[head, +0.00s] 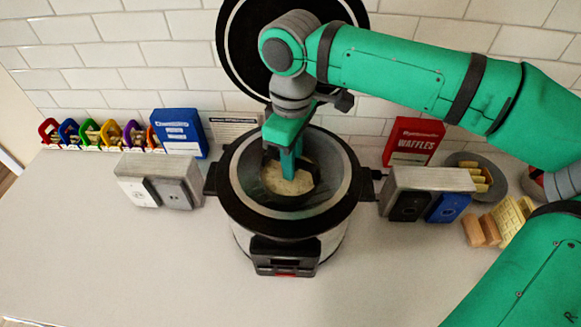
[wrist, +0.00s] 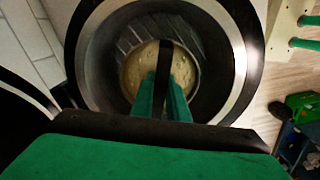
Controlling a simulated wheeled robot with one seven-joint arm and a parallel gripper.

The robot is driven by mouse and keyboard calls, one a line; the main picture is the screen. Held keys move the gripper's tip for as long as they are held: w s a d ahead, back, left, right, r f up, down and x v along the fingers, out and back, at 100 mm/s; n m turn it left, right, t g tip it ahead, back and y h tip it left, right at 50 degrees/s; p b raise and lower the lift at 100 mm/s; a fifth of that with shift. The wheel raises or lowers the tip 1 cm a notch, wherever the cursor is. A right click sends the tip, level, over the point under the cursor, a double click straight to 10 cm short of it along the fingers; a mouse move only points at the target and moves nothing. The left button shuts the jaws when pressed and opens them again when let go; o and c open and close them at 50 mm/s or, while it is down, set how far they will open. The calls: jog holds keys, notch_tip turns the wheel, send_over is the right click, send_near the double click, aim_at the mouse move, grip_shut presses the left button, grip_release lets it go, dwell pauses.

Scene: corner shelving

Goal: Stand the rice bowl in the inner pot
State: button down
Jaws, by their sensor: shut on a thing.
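The rice bowl (head: 274,182) is round, with pale grainy contents, and is down inside the dark inner pot (head: 244,178) of the cooker (head: 285,265). My gripper (head: 288,176) reaches down into the pot from above. In the wrist view my gripper (wrist: 163,80) is shut on a black strip that crosses over the rice bowl (wrist: 138,72) like a handle. The bowl looks roughly level, within the wall of the inner pot (wrist: 112,85). My fingers hide part of it, and I cannot tell whether its base touches the pot floor.
The cooker's black lid (head: 240,45) stands open behind the pot. A blue box (head: 180,132) and a grey-white block (head: 160,181) are to the left. A red waffles box (head: 413,141) and another block (head: 430,184) are to the right. The front counter (head: 140,260) is clear.

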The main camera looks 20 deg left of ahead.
jog(key=shift+f, duration=0.9)
jog(key=shift+f, duration=0.1)
jog(key=c, duration=1.7)
grip_release()
notch_tip(320, 180, up, 12)
jog(key=shift+f, duration=0.2)
jog(key=shift+a+r, duration=0.15)
jog(key=shift+r, duration=0.15)
jog(key=shift+d, duration=0.2)
